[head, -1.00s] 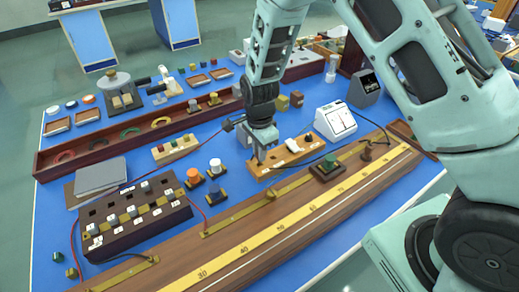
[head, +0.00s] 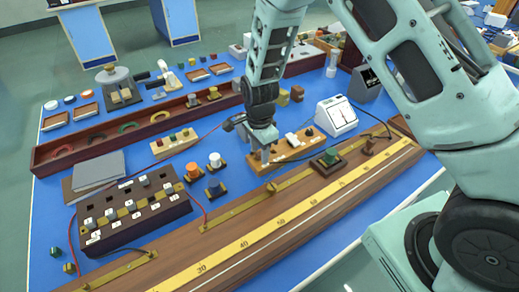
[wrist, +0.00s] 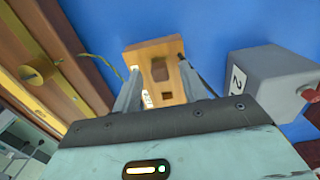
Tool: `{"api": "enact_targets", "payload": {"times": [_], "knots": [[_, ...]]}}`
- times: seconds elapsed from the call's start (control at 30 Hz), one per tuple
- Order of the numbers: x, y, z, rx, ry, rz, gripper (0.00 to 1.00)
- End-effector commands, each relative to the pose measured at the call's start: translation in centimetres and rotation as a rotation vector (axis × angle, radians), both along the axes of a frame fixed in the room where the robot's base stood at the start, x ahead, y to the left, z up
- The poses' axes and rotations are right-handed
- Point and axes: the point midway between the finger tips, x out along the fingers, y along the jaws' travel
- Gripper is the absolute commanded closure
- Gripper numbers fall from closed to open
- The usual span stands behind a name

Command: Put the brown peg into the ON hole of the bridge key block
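The bridge key block is a light wooden bar (head: 284,153) on the blue bench top, with white labels and a dark knob on it. My gripper (head: 264,157) is low over its left end. In the wrist view the block (wrist: 140,53) lies between and beyond my fingers (wrist: 160,72). A brown shape, seemingly the brown peg (wrist: 159,70), shows between the fingertips with a gap on each side. A dark square hole (wrist: 167,97) shows nearer the palm. I cannot tell how deep the peg sits, and a label is partly hidden by a finger.
A long wooden board with a yellow scale (head: 262,238) runs in front of the block. A white meter (head: 336,116) stands behind right. A dark resistance box (head: 130,217) is at left. A grey block with a label (wrist: 265,82) is close beside my gripper in the wrist view.

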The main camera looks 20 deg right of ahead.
Motion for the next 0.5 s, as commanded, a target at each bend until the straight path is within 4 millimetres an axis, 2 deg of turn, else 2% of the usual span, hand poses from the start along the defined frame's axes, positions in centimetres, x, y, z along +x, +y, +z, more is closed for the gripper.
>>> {"api": "enact_targets", "payload": {"times": [0.17, 0.27, 0.37, 0.5], "knots": [[0.0, 0.0, 0.2, 0.0, -0.001, 0.0, 0.57], [0.1, 0.0, 1.0, 0.001, -0.003, 0.0, 0.57], [0.1, 0.0, 2.5, 0.001, -0.006, 0.0, 0.57], [0.1, 0.1, 5.6, 0.001, -0.007, 0.001, 0.57]]}}
